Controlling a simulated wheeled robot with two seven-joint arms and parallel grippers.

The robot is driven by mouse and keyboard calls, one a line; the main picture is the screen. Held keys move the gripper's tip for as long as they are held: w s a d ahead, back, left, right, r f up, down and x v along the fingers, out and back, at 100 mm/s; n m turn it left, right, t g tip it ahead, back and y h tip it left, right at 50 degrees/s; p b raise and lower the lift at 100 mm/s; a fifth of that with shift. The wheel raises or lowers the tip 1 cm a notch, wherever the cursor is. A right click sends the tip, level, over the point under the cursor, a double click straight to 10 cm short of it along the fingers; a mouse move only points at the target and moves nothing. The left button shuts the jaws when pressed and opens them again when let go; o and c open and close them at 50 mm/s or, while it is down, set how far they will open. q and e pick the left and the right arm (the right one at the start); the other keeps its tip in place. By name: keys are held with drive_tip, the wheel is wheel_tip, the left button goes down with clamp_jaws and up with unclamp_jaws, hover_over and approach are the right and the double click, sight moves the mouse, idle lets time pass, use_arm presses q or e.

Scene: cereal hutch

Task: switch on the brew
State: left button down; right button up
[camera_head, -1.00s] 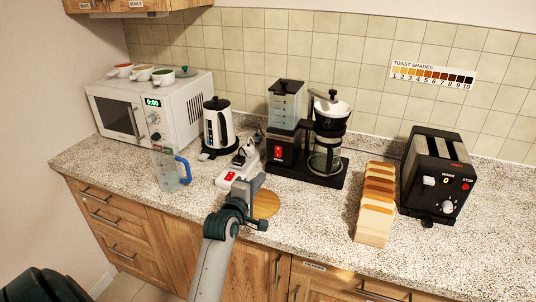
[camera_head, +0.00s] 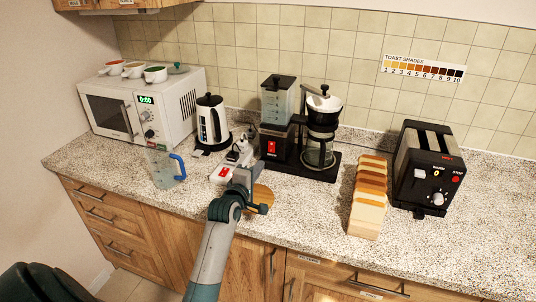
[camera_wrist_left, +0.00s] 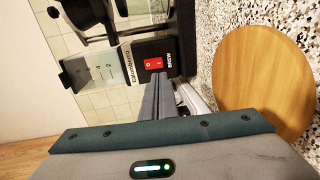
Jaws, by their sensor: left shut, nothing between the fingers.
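The coffee maker (camera_head: 275,165) stands at the back of the counter, with a clear water tank (camera_head: 277,105) on its left and a glass carafe (camera_head: 318,155) on its right. Its red rocker switch (camera_head: 271,147) is on the black front. In the left wrist view the switch (camera_wrist_left: 153,64) shows just beyond the fingertips. My left gripper (camera_head: 246,170) is shut and empty, in front of the coffee maker and slightly left of the switch; the fingers (camera_wrist_left: 160,82) point at the machine. I cannot tell whether they touch it. My right gripper is not in view.
A white power strip (camera_head: 222,173) with a lit red switch lies left of my gripper. A kettle (camera_head: 211,125), a jug (camera_head: 162,168) and a microwave (camera_head: 110,112) stand left. A round wooden board (camera_wrist_left: 262,80), bread slices (camera_head: 368,205) and a toaster (camera_head: 424,170) are to the right.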

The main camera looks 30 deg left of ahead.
sight(272, 151)
use_arm(q)
drive_tip(key=p+x, duration=0.2)
drive_tip(key=x, duration=0.7)
drive_tip(key=shift+w+a+p, duration=0.1)
drive_tip(key=shift+w+p, duration=0.1)
drive_tip(key=shift+p, duration=0.15)
drive_tip(key=shift+w+f, duration=0.1)
drive_tip(key=shift+w+f+b, duration=0.15)
drive_tip(key=shift+f+b, duration=0.15)
drive_tip(key=shift+b, duration=0.6)
drive_tip(key=shift+r+p, duration=0.3)
drive_tip(key=shift+f, duration=0.1)
